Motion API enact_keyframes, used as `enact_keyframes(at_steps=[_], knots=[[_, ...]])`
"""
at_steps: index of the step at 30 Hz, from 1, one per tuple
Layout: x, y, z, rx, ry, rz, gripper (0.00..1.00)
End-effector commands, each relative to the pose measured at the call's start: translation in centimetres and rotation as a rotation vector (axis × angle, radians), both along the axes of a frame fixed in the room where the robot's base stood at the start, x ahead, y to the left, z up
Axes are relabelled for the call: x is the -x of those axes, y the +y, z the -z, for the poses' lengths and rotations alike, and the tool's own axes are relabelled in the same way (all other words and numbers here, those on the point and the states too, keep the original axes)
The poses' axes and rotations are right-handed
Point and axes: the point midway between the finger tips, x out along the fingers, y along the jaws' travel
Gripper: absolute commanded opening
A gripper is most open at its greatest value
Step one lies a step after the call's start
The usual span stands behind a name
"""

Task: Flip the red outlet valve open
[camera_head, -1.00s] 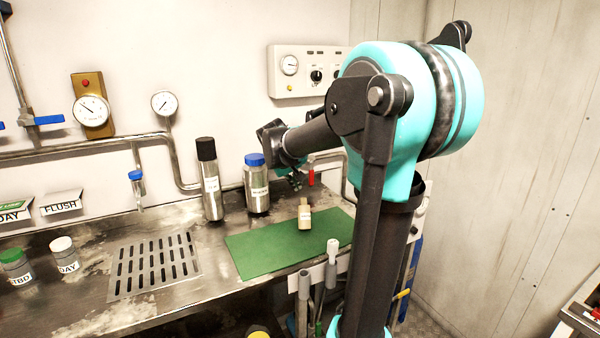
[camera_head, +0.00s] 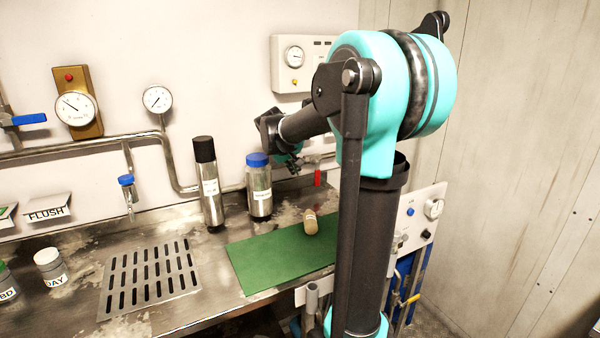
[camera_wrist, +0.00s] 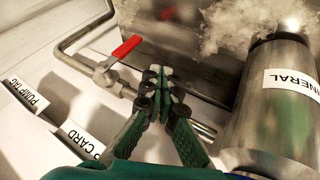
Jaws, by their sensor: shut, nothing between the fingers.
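The red outlet valve handle (camera_wrist: 126,46) shows in the wrist view, left of and beyond my fingertips. It stands out crosswise to its steel pipe (camera_wrist: 76,63). In the head view the red handle (camera_head: 317,178) points down below the wall pipe, just right of my gripper. My gripper (camera_wrist: 160,76) has its green-and-black fingers together with nothing between them. A visible gap separates the fingertips from the handle in the wrist view. In the head view my gripper (camera_head: 292,168) is small and partly hidden by my wrist.
A steel bottle with a blue cap (camera_head: 259,190) stands close to my gripper; a labelled metal cylinder (camera_wrist: 275,110) is at right in the wrist view. A taller black-capped bottle (camera_head: 210,190) stands farther left.

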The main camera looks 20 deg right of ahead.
Motion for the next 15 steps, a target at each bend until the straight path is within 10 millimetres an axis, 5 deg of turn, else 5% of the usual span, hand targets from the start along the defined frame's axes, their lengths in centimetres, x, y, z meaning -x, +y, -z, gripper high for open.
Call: enact_keyframes(at_steps=[12, 15], knots=[[-3.7, -3.2, 6.4, 0.000, 0.000, 0.002, 0.00], [-4.0, -4.7, 6.6, 0.000, 0.000, 0.004, 0.00]])
